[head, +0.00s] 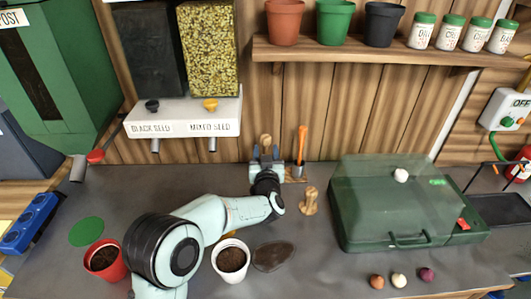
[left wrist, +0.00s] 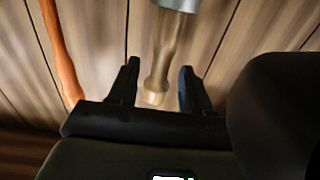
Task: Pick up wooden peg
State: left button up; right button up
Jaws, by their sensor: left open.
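A wooden peg (left wrist: 155,75) with a rounded end shows between the two dark fingers of my left gripper in the left wrist view. Its other end runs into a grey metal piece (left wrist: 178,4). In the head view a rounded wooden top (head: 266,139) shows just behind my left gripper (head: 266,153), near the back wall. The gripper is open, with a gap on each side of the peg. My right gripper is not in view.
An orange-handled tool (head: 301,145) stands close right of my left gripper. A green case (head: 400,215) stands at the right. A seed dispenser (head: 185,115) hangs at the left.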

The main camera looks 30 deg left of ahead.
pick_arm(q)
jog(key=x, duration=0.2)
jog(key=shift+w+a, duration=0.1)
jog(key=shift+w, duration=0.15)
grip_shut()
jog(key=shift+r, duration=0.1)
